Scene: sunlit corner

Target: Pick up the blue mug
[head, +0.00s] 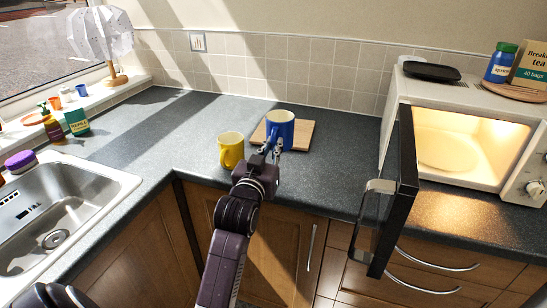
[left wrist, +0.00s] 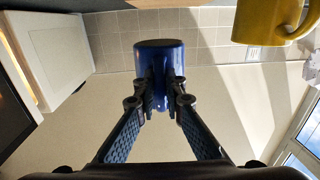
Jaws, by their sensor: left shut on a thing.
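The blue mug (head: 281,126) is upright over the wooden board (head: 299,140) on the counter in the head view. My left gripper (head: 270,152) reaches it from the front and is shut on its near side, probably at the handle, which the fingers hide. The left wrist view, which is upside down, shows the blue mug (left wrist: 160,58) between the fingertips of my left gripper (left wrist: 160,90). There, tiles show between the mug's base and a brown edge at the top, so the mug looks raised off the board. My right gripper is not in view.
A yellow mug (head: 231,150) stands close on the left; it also shows in the left wrist view (left wrist: 268,22). A microwave (head: 455,130) stands on the right, its dark door (head: 400,190) open toward the front. A sink (head: 65,205) is at left. Counter behind the mugs is clear.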

